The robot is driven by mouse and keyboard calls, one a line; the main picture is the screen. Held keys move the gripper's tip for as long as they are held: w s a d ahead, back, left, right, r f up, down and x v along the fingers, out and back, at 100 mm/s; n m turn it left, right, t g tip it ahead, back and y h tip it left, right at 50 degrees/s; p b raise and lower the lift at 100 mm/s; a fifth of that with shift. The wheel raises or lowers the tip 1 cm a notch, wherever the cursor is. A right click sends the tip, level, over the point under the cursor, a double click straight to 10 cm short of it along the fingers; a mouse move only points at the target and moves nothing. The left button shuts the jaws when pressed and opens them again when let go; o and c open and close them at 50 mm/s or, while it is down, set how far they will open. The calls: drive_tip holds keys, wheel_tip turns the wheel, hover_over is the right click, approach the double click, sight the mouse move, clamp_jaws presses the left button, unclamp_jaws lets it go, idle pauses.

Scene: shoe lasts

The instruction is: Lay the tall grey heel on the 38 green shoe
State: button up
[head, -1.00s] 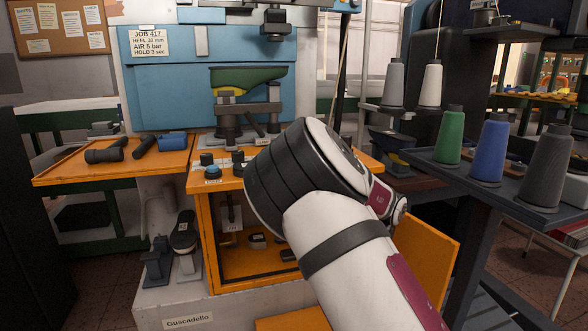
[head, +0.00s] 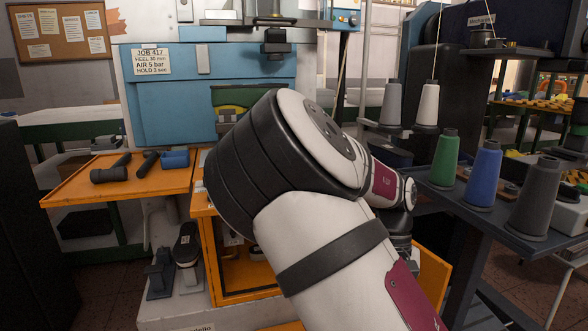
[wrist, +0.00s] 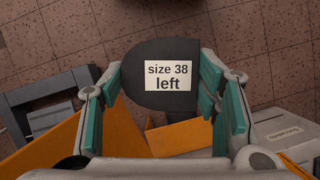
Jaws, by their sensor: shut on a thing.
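In the wrist view my gripper (wrist: 162,82) is shut on a dark grey, D-shaped heel (wrist: 165,53). A white label on it reads "size 38 left". The heel's height is hard to judge from above. In the head view my own arm hides the gripper and the heel.
An orange shelf (head: 95,180) left of the machine holds a black hammer (head: 110,169) and a blue item (head: 175,159). An orange cabinet stands below. Green (head: 444,158), blue (head: 484,175) and grey (head: 535,200) thread cones stand on the right. Brown floor tiles (wrist: 270,40) show in the wrist view.

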drive_tip(key=s+r+p, duration=0.1)
drive_tip(key=r+p, duration=0.8)
drive_tip(key=p, duration=0.4)
drive_tip(key=s+r+p, duration=0.2)
drive_tip(key=r+p, duration=0.8)
drive_tip(key=p, duration=0.4)
drive_tip(key=shift+s+r, duration=0.25)
drive_tip(key=shift+s, duration=0.05)
